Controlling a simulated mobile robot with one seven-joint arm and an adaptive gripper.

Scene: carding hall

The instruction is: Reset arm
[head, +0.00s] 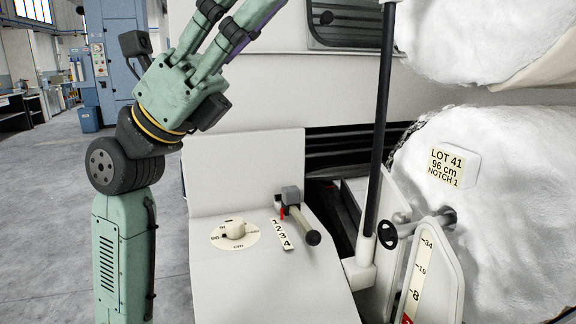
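My gripper (222,42) is at the upper left, at the end of my green arm. Its fingers point up and to the right, and their tips run out of the top of the view. I cannot tell whether they are open or shut. The gripper is above and apart from the off-white console (225,170). On the console is a lever (302,218) with a grey block and a dark grip end. It has a red pointer near the 1 end of a plate marked 1 2 3 4 (283,235). To its left is a pale knob (236,229) on a round dial.
A black upright post (381,110) stands right of the console. Beyond it are a small black handwheel (388,236), a scale plate (418,275) and a large white roll (500,230) with a sign "LOT 41, 96 cm, NOTCH 1" (453,166). Open floor (40,230) lies left.

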